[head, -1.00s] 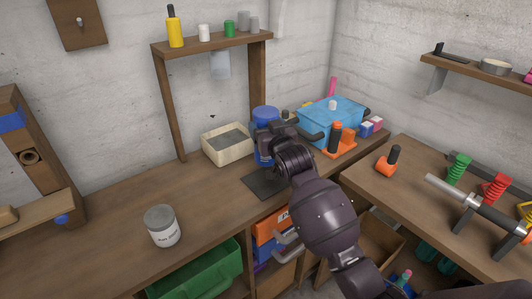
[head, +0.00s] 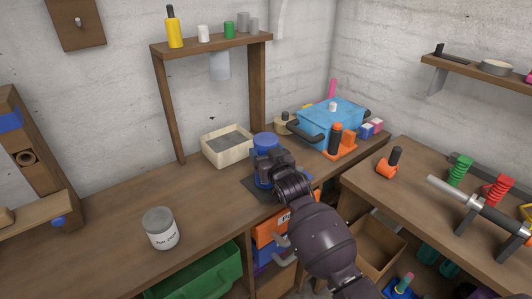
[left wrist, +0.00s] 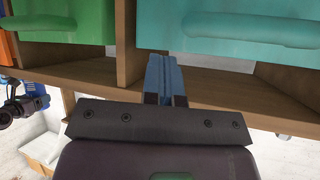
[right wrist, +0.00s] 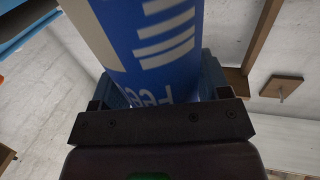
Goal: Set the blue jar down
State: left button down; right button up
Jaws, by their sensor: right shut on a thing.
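The blue jar (head: 265,140) is upright over the dark mat (head: 254,190) on the wooden bench. My right gripper (head: 270,165) is shut around its body from the front. In the right wrist view the jar (right wrist: 155,40) fills the space between the fingers, its white lettering showing. The gripper hides the jar's lower part, so I cannot tell whether its base touches the mat. My left gripper (left wrist: 166,75) is not in the head view. In the left wrist view its blue fingers are together with nothing between them, in front of the bench drawers.
A cream tray (head: 205,155) stands just behind and left of the jar. A blue toolbox (head: 325,125) and an orange-handled tool (head: 340,145) are to its right. A grey-lidded can (head: 161,230) stands at the front left. The bench between can and mat is clear.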

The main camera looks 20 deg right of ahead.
jog(key=o, duration=0.8)
jog(key=shift+f, duration=0.15)
jog(key=o, duration=0.4)
jog(key=shift+r, duration=0.2)
jog(key=s+d, duration=0.1)
jog(key=s, duration=1.1)
jog(key=s+d+f+g+h, duration=0.1)
jog(key=s+d+f+g, duration=0.2)
jog(key=s+f, duration=0.7)
jog(key=s+d+f+g, duration=0.3)
jog(key=s+f, duration=0.7)
jog(key=s, duration=0.5)
jog(key=shift+s+d+f+h+p, duration=0.25)
jog(key=shift+s+f+h+p, duration=0.05)
jog(key=shift+f+h, duration=0.1)
